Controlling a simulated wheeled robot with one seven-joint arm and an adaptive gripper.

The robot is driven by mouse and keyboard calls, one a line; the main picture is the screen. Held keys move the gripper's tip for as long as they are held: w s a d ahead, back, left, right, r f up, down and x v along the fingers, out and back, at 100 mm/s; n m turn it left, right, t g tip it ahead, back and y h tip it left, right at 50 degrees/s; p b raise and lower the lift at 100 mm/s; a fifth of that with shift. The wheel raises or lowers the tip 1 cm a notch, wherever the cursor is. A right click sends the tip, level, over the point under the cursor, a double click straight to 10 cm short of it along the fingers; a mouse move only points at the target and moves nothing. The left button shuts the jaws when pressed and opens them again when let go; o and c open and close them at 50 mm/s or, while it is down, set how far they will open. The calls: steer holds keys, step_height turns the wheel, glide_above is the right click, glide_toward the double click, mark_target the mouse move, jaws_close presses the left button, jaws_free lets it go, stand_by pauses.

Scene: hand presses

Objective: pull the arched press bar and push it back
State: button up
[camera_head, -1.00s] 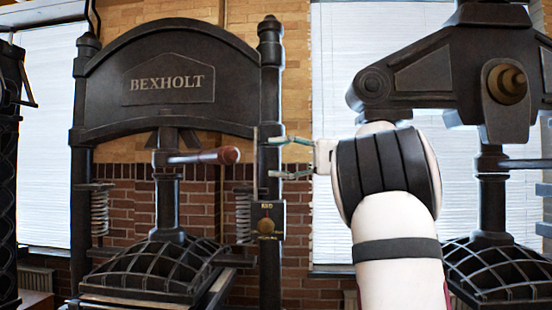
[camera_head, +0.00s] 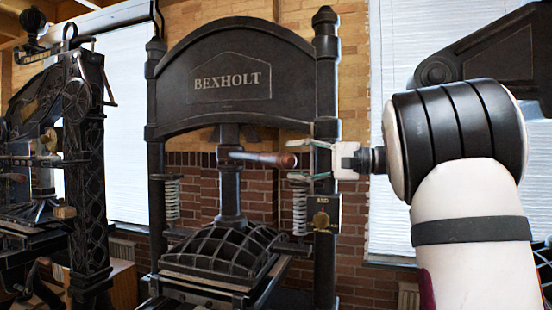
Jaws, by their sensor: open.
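The arched press (camera_head: 235,113) marked BEXHOLT stands in the middle of the view, with a black arched top between two posts. Its press bar (camera_head: 263,159) sticks out to the right from the central column and ends in a brown wooden handle. My gripper (camera_head: 298,160) points left, with its fingers apart, one above and one below the level of the handle. The handle's tip appears close to the fingertips, in front of the right post. I cannot tell from this view whether it lies between them or how far apart they are in depth.
Another dark press (camera_head: 85,170) stands at the left. A third press (camera_head: 490,55) is partly hidden behind my arm at the right. The right post (camera_head: 326,250) with its coil spring (camera_head: 300,211) stands near my gripper. A brick wall and bright blinds lie behind.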

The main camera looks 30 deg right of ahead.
mark_target(275, 160)
steer(key=x, duration=0.6)
steer(key=shift+p, duration=0.35)
steer(key=shift+f, duration=0.1)
jaws_close()
